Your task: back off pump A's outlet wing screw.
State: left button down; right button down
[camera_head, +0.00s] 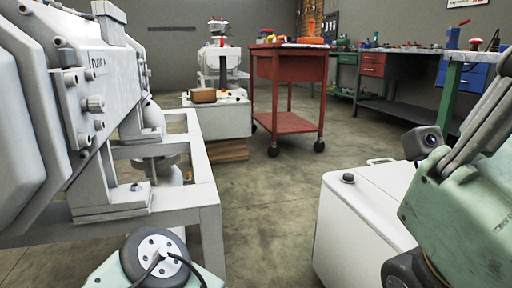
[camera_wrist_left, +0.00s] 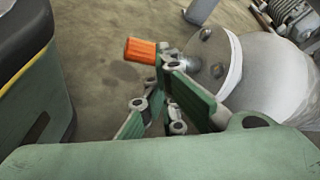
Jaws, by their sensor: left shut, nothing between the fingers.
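In the left wrist view an orange tab (camera_wrist_left: 140,50), possibly the wing screw's grip, shows beyond my left gripper (camera_wrist_left: 168,62). The gripper's green fingers are shut and empty, with tips close to the orange tab and a pale rounded pump part (camera_wrist_left: 265,75). I cannot tell whether they touch. The screw's shaft is hidden. My left gripper is out of the head view. My right arm enters at the right, its fingertips out of view.
A white box (camera_head: 350,215) stands at the lower right. A red trolley (camera_head: 290,65) and a low cabinet (camera_head: 222,118) stand behind. A workbench (camera_head: 425,52) lies at the back right. The pump's grey frame (camera_head: 208,200) borders open concrete floor in the middle.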

pick_arm(q)
jog(key=w+d+b, duration=0.1)
jog(key=d, duration=0.5)
jog(key=shift+r+b, duration=0.25)
jog(key=shift+b, duration=0.1)
